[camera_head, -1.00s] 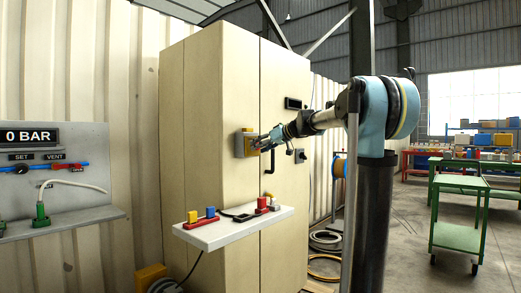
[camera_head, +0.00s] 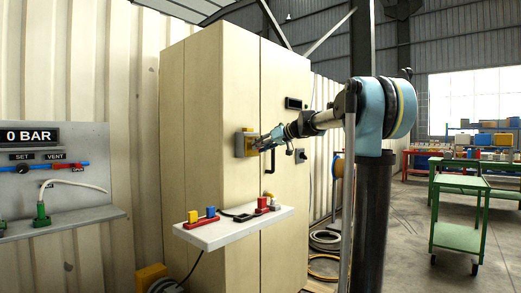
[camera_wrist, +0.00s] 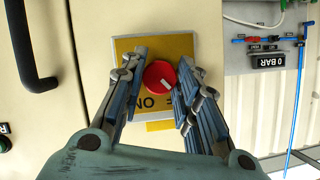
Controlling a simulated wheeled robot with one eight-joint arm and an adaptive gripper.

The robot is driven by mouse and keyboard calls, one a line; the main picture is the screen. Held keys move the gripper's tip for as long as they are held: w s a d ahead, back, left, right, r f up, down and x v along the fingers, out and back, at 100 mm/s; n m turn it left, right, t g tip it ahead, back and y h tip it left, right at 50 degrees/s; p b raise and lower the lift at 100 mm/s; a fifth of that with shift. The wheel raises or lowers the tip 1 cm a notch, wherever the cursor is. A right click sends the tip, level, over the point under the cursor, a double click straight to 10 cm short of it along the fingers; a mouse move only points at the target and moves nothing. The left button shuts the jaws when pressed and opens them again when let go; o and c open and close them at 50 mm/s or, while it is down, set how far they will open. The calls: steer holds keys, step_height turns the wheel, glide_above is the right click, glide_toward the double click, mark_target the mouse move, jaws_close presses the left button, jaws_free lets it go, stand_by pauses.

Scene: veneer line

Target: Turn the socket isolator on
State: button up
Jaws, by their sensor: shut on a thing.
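The socket isolator is a yellow plate (camera_wrist: 126,47) on the cream cabinet, with a round red knob (camera_wrist: 158,75) in its middle. The knob has a pale pointer mark, which slants toward the lower right in the wrist view. Upside-down "ON" lettering shows below the knob, and a partly hidden label sits beside it. My gripper (camera_wrist: 165,77) is shut on the red knob, one finger on each side. In the head view the isolator (camera_head: 240,146) is on the cabinet's front, with my gripper (camera_head: 259,143) against it, and the knob is hidden there.
A black door handle (camera_wrist: 30,50) stands out beside the isolator. Below it, a white shelf (camera_head: 222,236) carries coloured blocks. A grey panel (camera_head: 80,140) reading 0 BAR is at the left. A green trolley (camera_head: 457,235) stands on open floor at the right.

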steer(key=shift+w+d+f+m+g+y, duration=0.1)
steer(key=shift+m+g+y, duration=0.2)
steer(key=shift+m+y, duration=1.35)
steer(key=shift+w+d+f+m+g+y, duration=0.15)
steer(key=shift+m+g+y, duration=0.2)
steer(key=shift+m, duration=2.4)
steer(key=shift+a+f+m+g+y, duration=0.1)
steer(key=shift+m+g+y, duration=0.15)
steer(key=shift+m+y, duration=1.4)
steer(key=shift+m+h, duration=0.55)
steer(key=shift+m, duration=0.2)
steer(key=o, duration=1.1)
steer(key=shift+d+f, duration=0.1)
